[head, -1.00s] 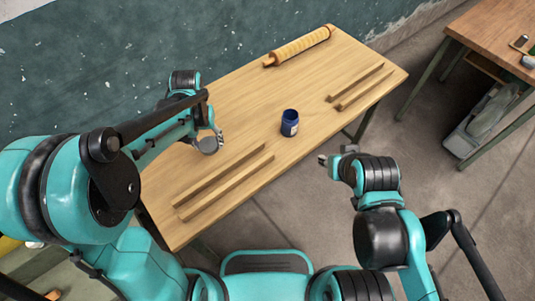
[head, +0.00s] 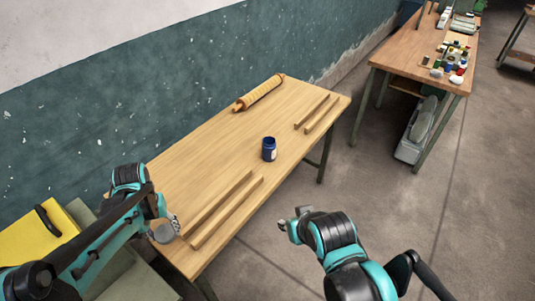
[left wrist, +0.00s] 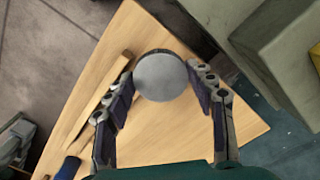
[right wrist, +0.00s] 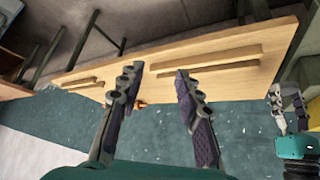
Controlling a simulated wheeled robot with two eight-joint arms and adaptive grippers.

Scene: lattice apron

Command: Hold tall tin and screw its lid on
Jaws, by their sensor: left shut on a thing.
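The tall tin (head: 269,150) is dark blue with a pale label and stands upright, its top uncovered, on the wooden table. A dark blue shape, likely the tin (left wrist: 68,168), shows at the bottom left of the left wrist view. My left gripper (head: 170,224) is shut on a round grey lid (head: 163,234) near the table's left end. In the left wrist view the lid (left wrist: 161,77) sits flat-side out between both fingertips. My right gripper (head: 289,225) is off the table's front edge, apart from the tin. Its fingers (right wrist: 158,84) are spread and empty.
Two wooden strips (head: 222,212) lie between the lid and the tin. Two shorter strips (head: 318,113) lie right of the tin. A rolling pin (head: 259,92) lies at the back edge. A second table (head: 410,52) with small items stands at the right.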

